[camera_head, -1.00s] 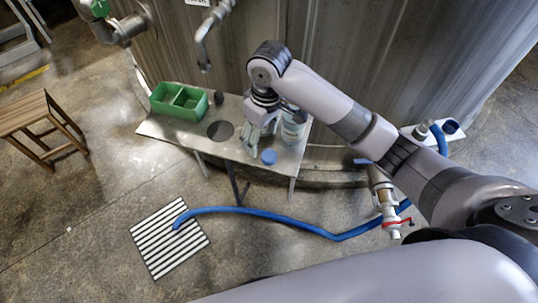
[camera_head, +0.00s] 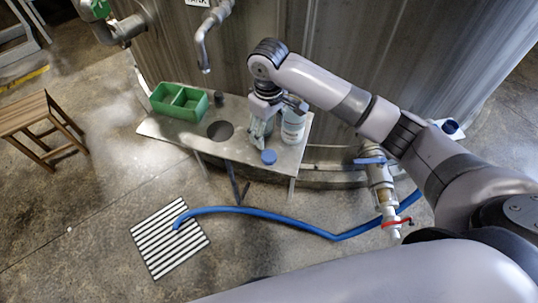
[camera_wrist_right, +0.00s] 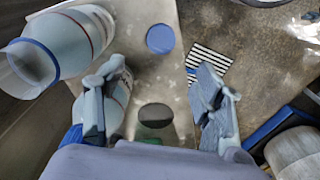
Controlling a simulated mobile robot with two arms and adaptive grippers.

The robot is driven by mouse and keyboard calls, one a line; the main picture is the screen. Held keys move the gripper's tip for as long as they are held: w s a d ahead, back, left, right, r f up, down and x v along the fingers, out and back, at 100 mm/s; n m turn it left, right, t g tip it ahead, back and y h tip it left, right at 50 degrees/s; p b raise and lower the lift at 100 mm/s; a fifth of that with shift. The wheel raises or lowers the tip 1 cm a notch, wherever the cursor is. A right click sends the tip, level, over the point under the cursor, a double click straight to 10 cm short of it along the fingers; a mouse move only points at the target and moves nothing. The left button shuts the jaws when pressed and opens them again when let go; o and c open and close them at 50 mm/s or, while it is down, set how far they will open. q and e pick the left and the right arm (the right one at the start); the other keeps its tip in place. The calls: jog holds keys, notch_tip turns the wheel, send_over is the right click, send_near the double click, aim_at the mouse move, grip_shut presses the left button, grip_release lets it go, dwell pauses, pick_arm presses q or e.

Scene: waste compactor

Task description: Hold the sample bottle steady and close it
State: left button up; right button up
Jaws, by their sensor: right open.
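A pale bottle (camera_head: 293,126) stands on the metal shelf (camera_head: 235,155). In the right wrist view a large pale bottle (camera_wrist_right: 75,38) with a blue-rimmed mouth is at the upper left. A second pale bottle (camera_wrist_right: 119,92) stands partly behind one finger. I cannot tell which is the sample bottle. A blue cap (camera_head: 269,157) lies on the shelf near its front edge; it also shows in the right wrist view (camera_wrist_right: 160,39). My right gripper (camera_head: 262,131) is open beside the pale bottle, fingers pointing down. It holds nothing visible between its fingers (camera_wrist_right: 155,105). My left gripper is out of view.
A metal tank wall (camera_head: 370,50) rises behind. A valve (camera_head: 383,190) and blue hose (camera_head: 265,215) are at right and below. A wooden stool (camera_head: 35,115) stands left.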

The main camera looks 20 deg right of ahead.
send_over(269, 155)
jog(key=f, duration=0.6)
jog(key=shift+w, duration=0.2)
jog(key=shift+s+f, duration=0.2)
jog(key=shift+f, duration=2.4)
jog(key=shift+c, duration=0.4)
jog(key=c, duration=0.7)
